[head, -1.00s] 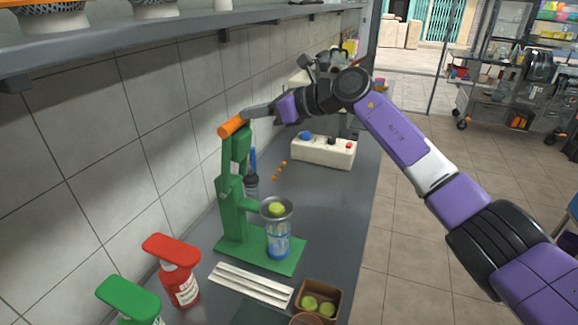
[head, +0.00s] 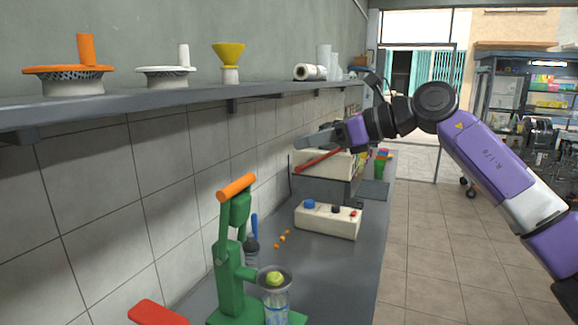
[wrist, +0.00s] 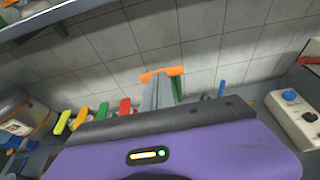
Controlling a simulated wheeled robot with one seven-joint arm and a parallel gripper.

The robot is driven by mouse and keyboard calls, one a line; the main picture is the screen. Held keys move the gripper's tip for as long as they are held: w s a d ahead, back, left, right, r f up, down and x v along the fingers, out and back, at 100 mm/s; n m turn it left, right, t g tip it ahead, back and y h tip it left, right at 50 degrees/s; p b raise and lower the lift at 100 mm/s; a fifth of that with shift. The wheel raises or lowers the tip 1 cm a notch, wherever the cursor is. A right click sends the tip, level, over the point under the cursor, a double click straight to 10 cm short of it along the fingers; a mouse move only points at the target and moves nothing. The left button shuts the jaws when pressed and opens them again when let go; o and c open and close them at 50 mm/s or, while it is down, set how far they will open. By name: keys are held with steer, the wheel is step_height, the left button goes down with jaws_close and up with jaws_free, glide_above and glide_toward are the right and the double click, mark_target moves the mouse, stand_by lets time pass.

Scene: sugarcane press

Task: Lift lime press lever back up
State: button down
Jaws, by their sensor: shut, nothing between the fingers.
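The green lime press (head: 228,270) stands on the counter at the lower middle of the head view. Its lever is raised, with the orange handle (head: 237,187) at the top. A green lime piece (head: 274,278) sits in the round strainer (head: 275,282) above a clear glass (head: 277,306). My gripper (head: 298,143) is shut and empty, up and to the right of the handle and apart from it in the head view. In the wrist view the orange handle (wrist: 162,73) shows just beyond the grey fingers, which hide part of the press.
A white control box (head: 328,220) with knobs stands behind the press on the counter (head: 350,262). A wall shelf (head: 200,98) with juicer parts runs along the left. A red lever (head: 318,160) shows below my gripper. Red and green bottle tops show in the wrist view.

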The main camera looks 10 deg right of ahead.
steer(key=d+r, duration=0.1)
steer(key=s+d+r, duration=0.2)
steer(key=r, duration=0.1)
steer(key=shift+s+d+r+b, duration=0.1)
steer(key=shift+s+b, duration=0.05)
steer(key=shift+b, duration=0.2)
